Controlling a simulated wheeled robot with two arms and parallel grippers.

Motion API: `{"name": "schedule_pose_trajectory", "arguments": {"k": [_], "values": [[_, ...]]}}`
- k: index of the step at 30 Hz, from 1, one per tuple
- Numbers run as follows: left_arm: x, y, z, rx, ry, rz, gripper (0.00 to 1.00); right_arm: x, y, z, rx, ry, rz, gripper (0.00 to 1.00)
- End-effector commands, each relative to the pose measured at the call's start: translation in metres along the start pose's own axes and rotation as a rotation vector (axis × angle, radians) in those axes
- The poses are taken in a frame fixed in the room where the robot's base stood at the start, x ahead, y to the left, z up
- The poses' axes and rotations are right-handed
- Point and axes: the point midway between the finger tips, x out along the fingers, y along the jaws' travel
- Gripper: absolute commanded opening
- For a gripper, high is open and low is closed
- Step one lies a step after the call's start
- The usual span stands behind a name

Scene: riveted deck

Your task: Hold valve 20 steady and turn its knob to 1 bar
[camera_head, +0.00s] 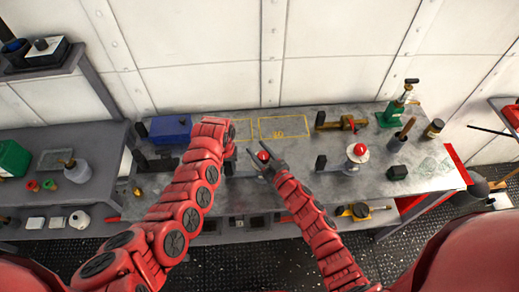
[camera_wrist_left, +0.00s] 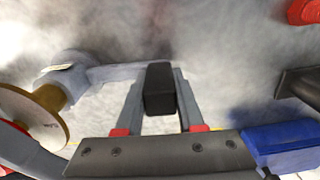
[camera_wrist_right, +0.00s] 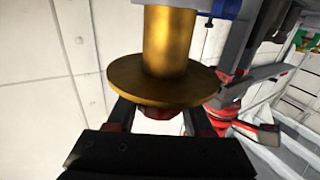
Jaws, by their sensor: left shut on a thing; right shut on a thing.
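The valve's grey body shows in the left wrist view (camera_wrist_left: 68,76), with a brass neck, a disc (camera_wrist_left: 25,118) and a black grip block (camera_wrist_left: 160,90) on its arm. My left gripper (camera_wrist_left: 160,78) is shut on this block. In the right wrist view, the brass neck (camera_wrist_right: 168,40) and disc (camera_wrist_right: 160,80) are close. My right gripper (camera_wrist_right: 158,118) is shut on the red knob (camera_wrist_right: 170,113) at the disc's face. In the head view the red knob (camera_head: 264,155) sits between my right gripper's fingers (camera_head: 262,151). The scale and the knob's setting cannot be read.
A yellow outline marked 20 (camera_head: 284,127) lies empty on the metal bench behind the grippers. A second red-knobbed valve (camera_head: 357,153) stands to the right, with a brass valve (camera_head: 342,123) behind. A blue box (camera_head: 170,129) stands behind my left arm.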

Motion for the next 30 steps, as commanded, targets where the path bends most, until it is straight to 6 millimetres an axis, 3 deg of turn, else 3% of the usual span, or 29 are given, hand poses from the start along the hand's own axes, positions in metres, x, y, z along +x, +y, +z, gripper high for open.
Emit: {"name": "schedule_pose_trajectory", "arguments": {"k": [12,30], "values": [[-0.0007,0.0017,-0.0010,0.002,0.003,0.003,0.00,-0.0007,-0.0075,0.0033,-0.003,-0.009,-0.301,0.00],[-0.0006,0.0017,-0.0004,0.004,0.001,0.003,0.00,-0.0018,-0.0067,0.0041,-0.019,-0.014,-0.529,0.00]]}}
